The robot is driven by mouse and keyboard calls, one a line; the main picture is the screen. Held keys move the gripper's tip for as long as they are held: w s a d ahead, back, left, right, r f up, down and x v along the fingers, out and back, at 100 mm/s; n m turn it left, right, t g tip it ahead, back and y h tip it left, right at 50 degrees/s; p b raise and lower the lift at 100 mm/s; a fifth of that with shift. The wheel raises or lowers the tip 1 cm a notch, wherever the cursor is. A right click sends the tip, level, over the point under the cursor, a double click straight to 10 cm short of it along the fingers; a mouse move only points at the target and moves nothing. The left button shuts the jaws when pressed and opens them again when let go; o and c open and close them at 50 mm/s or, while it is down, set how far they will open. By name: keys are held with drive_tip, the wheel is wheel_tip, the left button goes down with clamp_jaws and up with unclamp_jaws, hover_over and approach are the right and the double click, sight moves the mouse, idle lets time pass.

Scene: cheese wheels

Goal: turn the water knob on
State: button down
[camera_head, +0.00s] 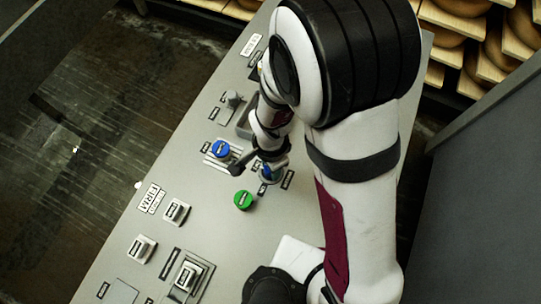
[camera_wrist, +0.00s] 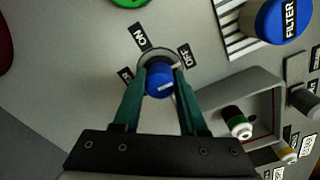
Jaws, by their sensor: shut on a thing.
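A small blue knob (camera_wrist: 158,82) stands on the grey panel in the wrist view, in a pale round collar. An ON label (camera_wrist: 140,37) is beside it on the upper left and an OFF label (camera_wrist: 185,56) on the upper right. A third label at its left is partly hidden by a finger. I cannot read the word water. My gripper (camera_wrist: 160,74) has its two green fingers on either side of the knob, shut on it. In the head view the knob (camera_head: 267,174) shows just below my gripper, partly covered by it.
A blue FILTER button (camera_wrist: 283,20) is close by; it also shows in the head view (camera_head: 220,149). A green button (camera_head: 243,200) sits below the knob. A grey recessed box (camera_wrist: 243,125) holds a green-and-white part. Square switches (camera_head: 177,212) are at the lower left.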

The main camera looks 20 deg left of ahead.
drive_tip(key=n, duration=0.4)
drive_tip(key=shift+n, duration=0.4)
drive_tip(key=n, duration=0.4)
drive_tip(key=shift+n, duration=0.3)
drive_tip(key=n, duration=0.4)
drive_tip(key=shift+d, duration=0.1)
drive_tip(key=shift+n, duration=2.3)
drive_tip(key=shift+c, duration=2.2)
unclamp_jaws()
